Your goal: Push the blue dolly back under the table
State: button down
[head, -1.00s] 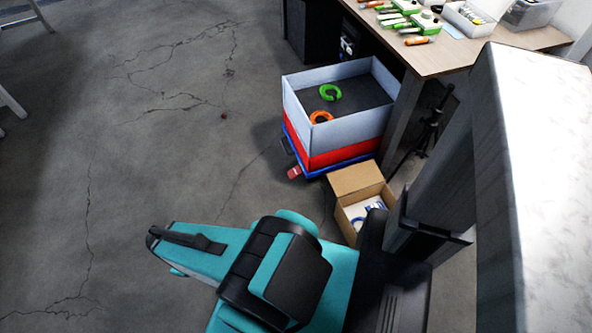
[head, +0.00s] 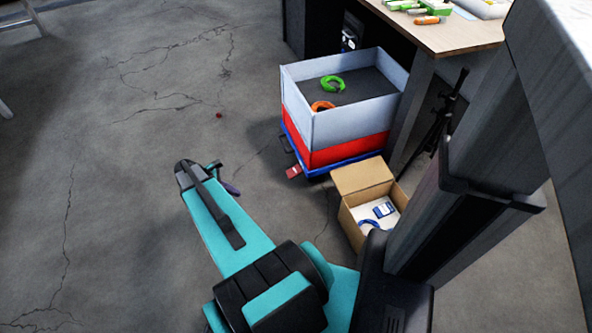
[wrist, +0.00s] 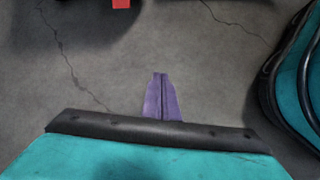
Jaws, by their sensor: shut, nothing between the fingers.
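The blue dolly (head: 318,172) stands on the floor beside the table (head: 440,38), with its near side out from under the tabletop. It bears a red crate (head: 345,150) with a light grey crate (head: 350,122) on top.
An open cardboard box (head: 350,217) with blue-and-white items stands close to the dolly's near right side. A black tripod (head: 440,115) is by the table leg. A small red ball (head: 219,115) lies on the floor. The cracked floor to the left is mostly clear.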

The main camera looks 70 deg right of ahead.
aim_at(303, 166)
jog(key=s+d+n+g+b, duration=0.1)
jog(key=s+d+b, duration=0.2)
jog(key=d, duration=0.7)
jog(key=s+d+g+h+b, duration=0.1)
jog(key=s+d+b, duration=0.3)
jog(key=d, duration=0.6)
jog(key=shift+s+d+n+b, duration=0.15)
jog(key=shift+s+n+b, duration=0.2)
jog(key=shift+s, duration=0.45)
jog(key=shift+f, duration=0.2)
jog(key=b+x, duration=0.4)
jog(key=x, duration=0.6)
jog(key=shift+s+d+f+b, duration=0.1)
jog(key=shift+d+f+b, duration=0.05)
jog(key=shift+d+b, duration=0.2)
jog(key=shift+s+d+r+b, duration=0.2)
jog(key=shift+s+d+b, duration=0.3)
jog(key=shift+s, duration=0.25)
jog(key=shift+s+d+r+b, duration=0.1)
jog(key=shift+s+d+b, duration=0.25)
jog(key=shift+s+d, duration=0.3)
